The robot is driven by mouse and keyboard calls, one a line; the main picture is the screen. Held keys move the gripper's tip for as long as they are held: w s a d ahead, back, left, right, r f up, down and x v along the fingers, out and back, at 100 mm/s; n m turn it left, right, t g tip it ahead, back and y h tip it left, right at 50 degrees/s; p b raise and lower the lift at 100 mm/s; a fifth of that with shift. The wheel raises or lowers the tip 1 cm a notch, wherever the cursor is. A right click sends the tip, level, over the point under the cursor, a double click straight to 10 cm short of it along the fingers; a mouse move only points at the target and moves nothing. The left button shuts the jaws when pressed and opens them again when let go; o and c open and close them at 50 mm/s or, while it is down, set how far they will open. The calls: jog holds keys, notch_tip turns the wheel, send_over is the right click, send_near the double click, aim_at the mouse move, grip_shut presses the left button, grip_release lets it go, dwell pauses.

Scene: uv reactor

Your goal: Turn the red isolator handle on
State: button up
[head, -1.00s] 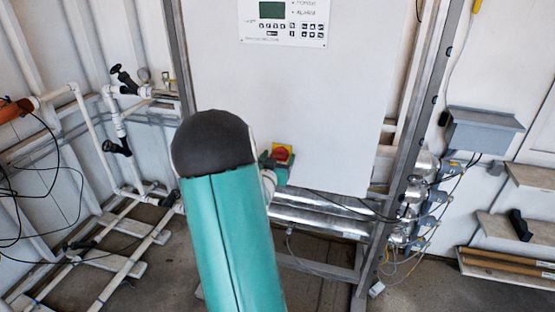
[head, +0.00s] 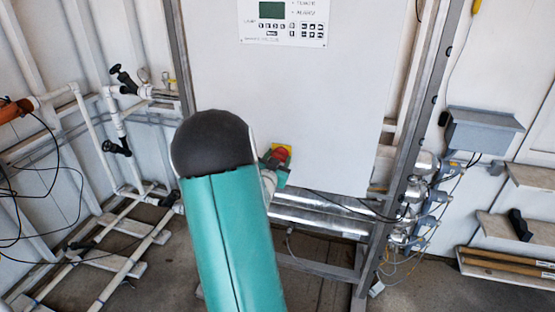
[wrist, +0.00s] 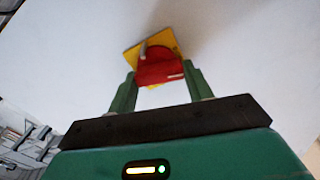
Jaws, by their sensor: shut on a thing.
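The red isolator handle (wrist: 160,71) sits on a yellow plate (wrist: 133,55) on the white cabinet front. In the head view the red handle (head: 280,153) shows just right of my teal arm, with the yellow plate (head: 287,148) behind it. In the wrist view my gripper (wrist: 159,80) has its two green fingers on either side of the red handle, shut on it. The handle and plate look tilted in the wrist view. In the head view my arm hides most of the gripper.
The white cabinet (head: 330,100) carries a control panel (head: 284,22) above the handle. Metal frame posts (head: 415,130) stand at its sides. White pipes with black valves (head: 118,130) are at left. A grey box (head: 482,130) and shelves (head: 505,225) are at right.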

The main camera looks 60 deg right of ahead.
jog(key=m, duration=0.8)
jog(key=shift+s+m, duration=0.15)
jog(key=shift+m, duration=0.55)
jog(key=o, duration=1)
jog(key=shift+c, duration=0.2)
jog(key=s+a, duration=0.2)
jog(key=a, duration=1.1)
jog(key=shift+a, duration=0.3)
